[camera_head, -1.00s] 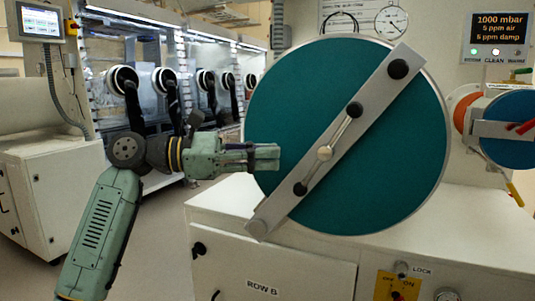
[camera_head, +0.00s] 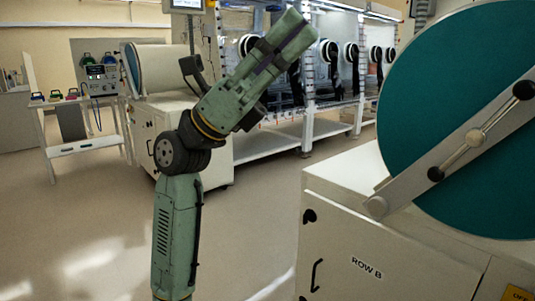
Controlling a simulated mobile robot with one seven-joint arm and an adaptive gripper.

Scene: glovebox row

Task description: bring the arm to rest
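My arm is green with dark joints and stands at the left of the middle, folded at a dark round joint (camera_head: 178,153). From there it slants up and to the right, ending in my gripper (camera_head: 298,30) near the top of the picture, in front of the far glovebox row. I see no object held in it. At this angle I cannot tell whether its fingers are open or shut. The large teal round door (camera_head: 440,110) with its grey diagonal bar (camera_head: 410,187) is at the right, clear of my gripper and partly cut off by the picture edge.
The white cabinet marked ROW B (camera_head: 365,250) stands at the lower right. Another white cabinet (camera_head: 150,115) stands behind my arm. A white side table (camera_head: 75,145) with instruments is at the far left. Floor at the lower left is clear.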

